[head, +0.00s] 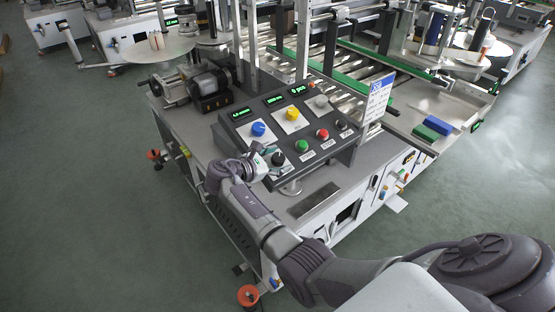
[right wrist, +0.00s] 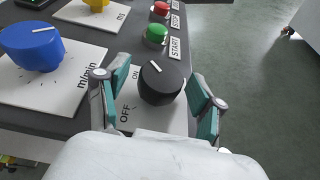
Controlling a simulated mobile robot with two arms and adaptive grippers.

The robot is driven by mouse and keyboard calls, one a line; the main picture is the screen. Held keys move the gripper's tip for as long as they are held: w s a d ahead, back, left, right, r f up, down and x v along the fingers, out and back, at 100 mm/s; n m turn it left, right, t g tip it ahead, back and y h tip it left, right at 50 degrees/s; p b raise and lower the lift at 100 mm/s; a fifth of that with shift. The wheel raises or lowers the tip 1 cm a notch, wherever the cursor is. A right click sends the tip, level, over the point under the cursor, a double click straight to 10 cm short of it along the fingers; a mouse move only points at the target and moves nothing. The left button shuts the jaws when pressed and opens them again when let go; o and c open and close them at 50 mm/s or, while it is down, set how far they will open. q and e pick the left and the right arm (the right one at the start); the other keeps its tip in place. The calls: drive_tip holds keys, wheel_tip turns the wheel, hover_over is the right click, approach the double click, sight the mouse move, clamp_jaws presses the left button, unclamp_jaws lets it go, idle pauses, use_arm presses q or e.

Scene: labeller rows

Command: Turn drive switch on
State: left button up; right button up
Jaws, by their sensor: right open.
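The drive switch is a round black knob (right wrist: 160,84) with a white mark near its upper edge. It sits on a white plate (right wrist: 178,119) lettered ON and OFF along the plate's left side in the right wrist view. In the head view the knob (head: 278,158) is at the lower left of the sloped control panel (head: 325,128). My right gripper (right wrist: 160,92) is open, with one teal-padded finger on each side of the knob. Gaps show between knob and fingers. The gripper (head: 267,160) partly covers the plate in the head view. My left gripper is out of view.
A blue knob (right wrist: 32,46) stands left of the switch, and a yellow knob (head: 292,113) is farther up. A green START button (right wrist: 156,33) and a red button (right wrist: 160,9) lie close beyond it. A white sign (head: 377,97) stands at the panel's right.

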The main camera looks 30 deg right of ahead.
drive_tip(key=v, duration=1.2)
